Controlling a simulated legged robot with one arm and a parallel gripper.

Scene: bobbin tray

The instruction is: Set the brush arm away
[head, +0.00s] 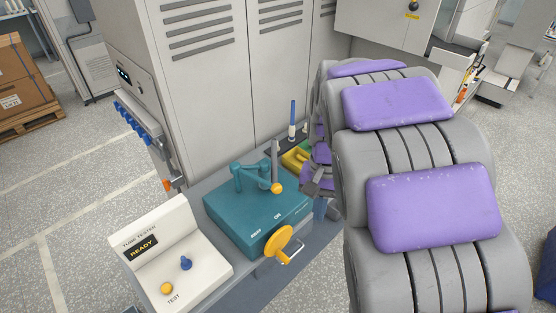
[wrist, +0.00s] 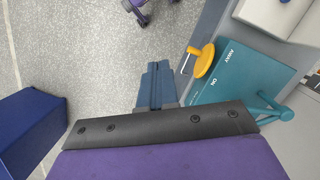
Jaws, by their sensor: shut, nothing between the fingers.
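The brush arm appears to be the teal jointed arm (head: 249,176) on top of a teal box (head: 225,212). A grey upright rod (head: 275,158) and a yellow ball (head: 277,188) are at its right end, nearer the ON label than the AWAY label. It also shows in the wrist view (wrist: 268,111), partly cut off by my arm's dark edge. A yellow round handle (head: 279,241) is on the box's front, and shows in the wrist view (wrist: 202,62). My gripper (wrist: 158,68) is shut and empty, over the floor beside the box, apart from it. In the head view it is mostly hidden.
A white tester (head: 170,255) reading READY, with blue and yellow knobs, stands left of the box. A yellow tray (head: 296,158) and a blue-tipped upright tool (head: 292,115) are behind it. Grey cabinets (head: 215,80) close off the back. Open floor (wrist: 85,45) lies below my gripper.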

